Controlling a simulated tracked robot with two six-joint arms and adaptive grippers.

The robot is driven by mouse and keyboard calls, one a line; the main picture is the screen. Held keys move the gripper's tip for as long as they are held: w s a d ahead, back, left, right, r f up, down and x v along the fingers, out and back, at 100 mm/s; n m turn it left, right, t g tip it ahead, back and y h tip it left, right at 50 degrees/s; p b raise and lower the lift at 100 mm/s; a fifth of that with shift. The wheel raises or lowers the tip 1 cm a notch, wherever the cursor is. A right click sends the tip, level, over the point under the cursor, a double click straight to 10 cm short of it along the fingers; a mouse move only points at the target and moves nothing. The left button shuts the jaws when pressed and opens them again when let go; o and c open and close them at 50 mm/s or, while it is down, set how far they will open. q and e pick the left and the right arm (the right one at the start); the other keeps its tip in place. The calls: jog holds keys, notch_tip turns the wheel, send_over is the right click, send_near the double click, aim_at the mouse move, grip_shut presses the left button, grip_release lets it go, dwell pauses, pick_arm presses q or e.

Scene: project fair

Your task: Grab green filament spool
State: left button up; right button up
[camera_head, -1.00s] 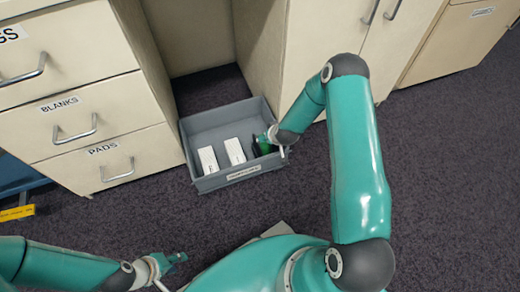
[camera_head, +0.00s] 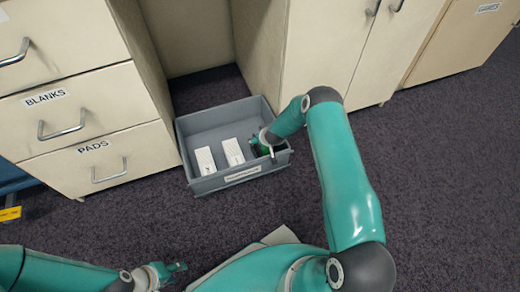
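A grey bin (camera_head: 206,187) stands on the carpet in front of the cabinets. The green filament spool (camera_head: 264,151) is in the bin's right part, mostly hidden behind my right gripper; only a little dark green shows. My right gripper (camera_head: 267,150) reaches down into the bin at the spool. Its fingers are small and partly hidden, so I cannot tell whether they are shut on it. My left gripper (camera_head: 174,274) is at the bottom left, away from the bin, with its fingers apart and nothing between them.
Two white boxes (camera_head: 206,160) and (camera_head: 233,152) stand in the bin left of the spool. Drawers (camera_head: 89,160) labelled BLANKS and PADS are at the left, and cabinet doors (camera_head: 335,45) stand behind the bin. The carpet (camera_head: 440,180) at the right is clear.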

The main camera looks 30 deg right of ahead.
jog(key=shift+w+f, duration=0.25)
jog(key=shift+f, duration=0.05)
jog(key=shift+c, duration=0.3)
jog(key=c, duration=1.5)
jog(key=shift+r, duration=0.1)
